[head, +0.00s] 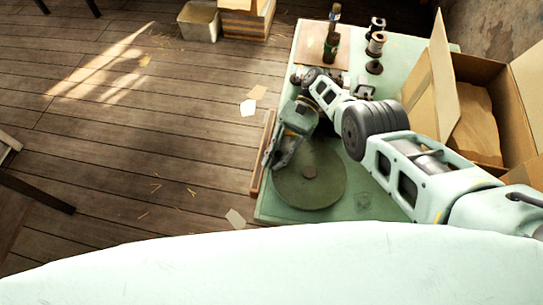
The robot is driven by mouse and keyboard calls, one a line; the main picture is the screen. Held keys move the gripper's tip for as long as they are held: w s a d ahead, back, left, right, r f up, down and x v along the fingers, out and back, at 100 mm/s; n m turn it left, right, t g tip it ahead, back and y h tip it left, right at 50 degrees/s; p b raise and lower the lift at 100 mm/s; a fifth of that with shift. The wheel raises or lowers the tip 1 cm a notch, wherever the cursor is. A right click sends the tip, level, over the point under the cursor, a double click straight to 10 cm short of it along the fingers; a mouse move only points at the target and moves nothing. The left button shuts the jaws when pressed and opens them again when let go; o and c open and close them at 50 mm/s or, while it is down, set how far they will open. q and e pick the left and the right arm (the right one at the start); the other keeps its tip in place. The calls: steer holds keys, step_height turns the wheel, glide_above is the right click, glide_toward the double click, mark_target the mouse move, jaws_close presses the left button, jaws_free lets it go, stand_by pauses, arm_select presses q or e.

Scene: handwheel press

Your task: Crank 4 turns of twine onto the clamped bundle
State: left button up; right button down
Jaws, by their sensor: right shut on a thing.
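A round green wheel (322,184) with a dark hub lies flat at the near left of the pale green table. My right arm reaches in from the right, and my right gripper (276,157) points down at the wheel's upper left rim. It is shut on what seems to be the wheel's crank handle; the grip itself is mostly hidden by the gripper. No clamped bundle can be made out clearly; my arm covers the middle of the table. A spool (376,43) that may hold twine stands at the back. My left gripper is not in view.
The table (268,212) has a wooden strip (261,152) along its left edge. An open cardboard box (484,72) stands at the right.

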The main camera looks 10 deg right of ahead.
steer(key=shift+s+d+f, duration=0.2)
steer(key=shift+d+f, duration=0.1)
steer(key=shift+d, duration=0.05)
stand_by(0.3)
steer(key=c, duration=1.7)
jaws_free()
steer(key=shift+d, duration=0.1)
steer(key=shift+o, duration=0.2)
steer(key=shift+w+r, duration=0.1)
steer(key=shift+a, duration=0.2)
steer(key=shift+w, duration=0.1)
